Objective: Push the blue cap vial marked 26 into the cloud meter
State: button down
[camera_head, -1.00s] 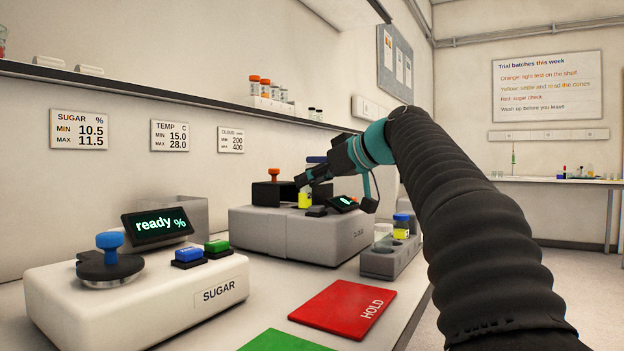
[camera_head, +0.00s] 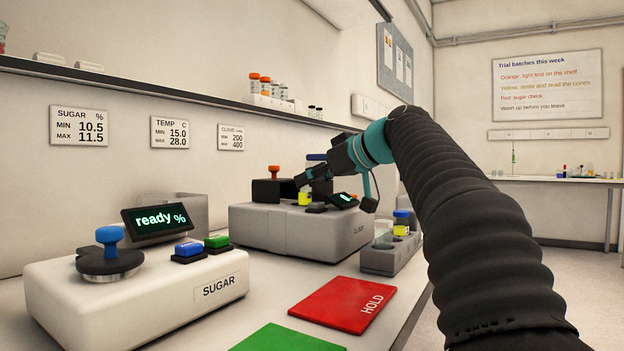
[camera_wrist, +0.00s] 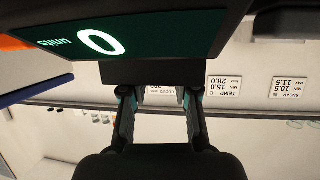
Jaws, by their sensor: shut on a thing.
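The cloud meter (camera_head: 275,228) is a grey box behind the sugar meter, with a dark top block and a small lit screen; the screen (camera_wrist: 100,42) reads 0 units in the wrist view. A vial with a yellow label (camera_head: 304,199) stands upright at the meter's top, its lower end out of sight. My gripper (camera_head: 302,181) is directly above and shut on this vial's upper part. The fingers hide its cap, and its number is unreadable.
A grey rack (camera_head: 385,261) to the right holds a blue-capped vial (camera_head: 401,224) with a yellow label. The sugar meter (camera_head: 140,295) stands front left. A red HOLD mat (camera_head: 342,305) and a green mat (camera_head: 290,339) lie on the bench. A shelf with orange-capped vials runs above.

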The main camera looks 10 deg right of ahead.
dwell(0.3)
jog(key=shift+r+p, duration=1.15)
jog(key=shift+p, duration=0.05)
jog(key=shift+f+b, duration=1.05)
jog(key=shift+f, duration=0.2)
dwell(0.5)
jog(key=shift+r+p, duration=1.1)
jog(key=shift+r, duration=0.15)
jog(key=shift+f+b, duration=1.25)
jog(key=shift+f, duration=0.1)
jog(key=shift+r, duration=0.15)
jog(key=shift+r+p, duration=1.2)
jog(key=shift+p, duration=0.05)
